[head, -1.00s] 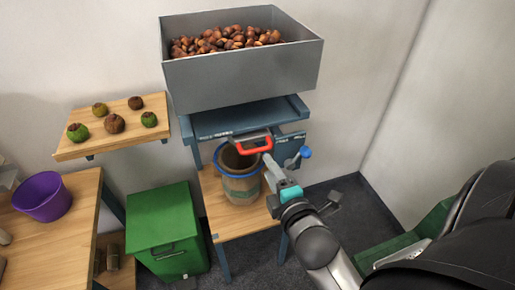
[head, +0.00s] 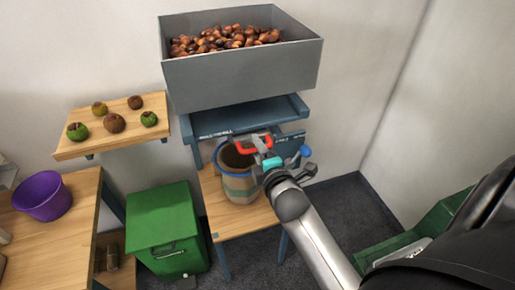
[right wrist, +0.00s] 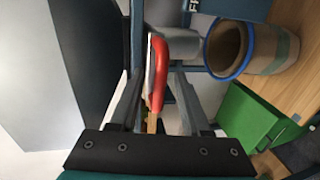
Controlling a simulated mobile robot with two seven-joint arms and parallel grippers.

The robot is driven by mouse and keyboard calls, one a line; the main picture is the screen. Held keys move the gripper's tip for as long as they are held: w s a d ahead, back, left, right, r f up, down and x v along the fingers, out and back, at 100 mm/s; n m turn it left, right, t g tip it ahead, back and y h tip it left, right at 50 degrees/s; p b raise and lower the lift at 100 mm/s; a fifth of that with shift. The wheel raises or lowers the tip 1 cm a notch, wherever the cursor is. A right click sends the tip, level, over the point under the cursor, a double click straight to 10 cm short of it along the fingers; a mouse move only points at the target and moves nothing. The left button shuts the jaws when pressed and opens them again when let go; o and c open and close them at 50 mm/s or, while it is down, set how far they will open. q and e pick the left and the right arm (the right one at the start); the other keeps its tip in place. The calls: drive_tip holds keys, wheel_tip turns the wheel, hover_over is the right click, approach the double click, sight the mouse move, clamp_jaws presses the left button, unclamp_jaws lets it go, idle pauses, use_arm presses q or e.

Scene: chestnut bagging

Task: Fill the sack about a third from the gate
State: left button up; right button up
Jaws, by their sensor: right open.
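The sack (head: 240,188) is brown with a blue rim and stands open on a low wooden shelf under the hopper. It also shows in the right wrist view (right wrist: 270,50). I cannot see any chestnuts in it. The gate's red handle (head: 267,142) sticks out under the hopper, above the sack's mouth. My right gripper (head: 266,160) is at the handle. In the right wrist view my right gripper (right wrist: 158,100) is open, with the red handle (right wrist: 160,72) between its fingers. The grey hopper (head: 245,80) holds many chestnuts (head: 225,39). My left gripper is out of view.
A blue knob (head: 305,151) is just right of the handle. A green bin (head: 165,225) stands left of the sack's shelf. A wall shelf (head: 80,143) holds several husked fruits. A purple bowl (head: 42,196) sits on the left table.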

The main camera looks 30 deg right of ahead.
clamp_jaws()
idle(1.4)
